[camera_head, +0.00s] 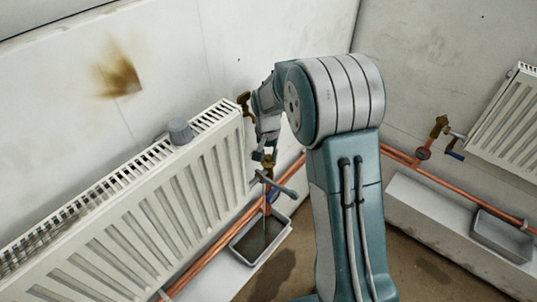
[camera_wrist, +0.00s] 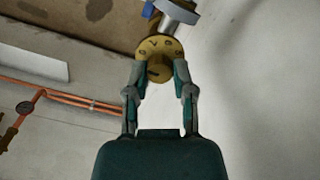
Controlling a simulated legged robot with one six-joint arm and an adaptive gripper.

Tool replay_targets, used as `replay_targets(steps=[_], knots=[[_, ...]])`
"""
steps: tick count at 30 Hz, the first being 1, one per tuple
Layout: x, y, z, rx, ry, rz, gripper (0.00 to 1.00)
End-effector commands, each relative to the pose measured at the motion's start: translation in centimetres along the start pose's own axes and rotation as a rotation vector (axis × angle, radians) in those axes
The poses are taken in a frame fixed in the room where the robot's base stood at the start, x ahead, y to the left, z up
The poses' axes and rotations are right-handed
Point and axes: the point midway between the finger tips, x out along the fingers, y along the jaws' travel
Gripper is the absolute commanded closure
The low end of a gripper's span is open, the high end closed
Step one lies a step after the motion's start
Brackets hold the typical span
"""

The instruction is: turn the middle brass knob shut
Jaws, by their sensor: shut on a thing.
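The brass knob (camera_wrist: 154,47) is a round disc with dark marks on its face, at the top middle of the wrist view. My gripper (camera_wrist: 160,72) is shut on it, with one finger on each side of its lower rim. A pale metal collar (camera_wrist: 178,12) and a blue part (camera_wrist: 148,10) show behind the knob. In the head view my gripper (camera_head: 265,152) points down at the right end of the near radiator (camera_head: 120,215). Brass (camera_head: 268,170) shows just under the fingers; the knob's face is not clear there.
A tray (camera_head: 236,246) of dark liquid stands below, beside copper pipes (camera_head: 205,258). A grey cup-like object (camera_head: 180,131) sits on the radiator.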

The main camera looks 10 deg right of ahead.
Motion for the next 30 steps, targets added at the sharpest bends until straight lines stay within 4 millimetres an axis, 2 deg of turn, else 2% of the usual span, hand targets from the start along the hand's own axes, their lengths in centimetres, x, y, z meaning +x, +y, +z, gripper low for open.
replay_targets(steps=[10,11,12,13,25,30], knots=[[0.3,0.0,0.3,0.001,-0.01,0.004,1.0],[0.3,0.0,0.3,0.001,-0.01,0.004,0.59],[0.3,0.0,0.3,0.001,-0.01,0.003,0.41],[0.3,0.0,0.3,0.001,-0.009,0.003,0.33],[-0.2,0.0,0.1,0.001,-0.002,0.0,0.33],[-2.4,-0.1,0.0,0.001,0.002,-0.001,0.33]])
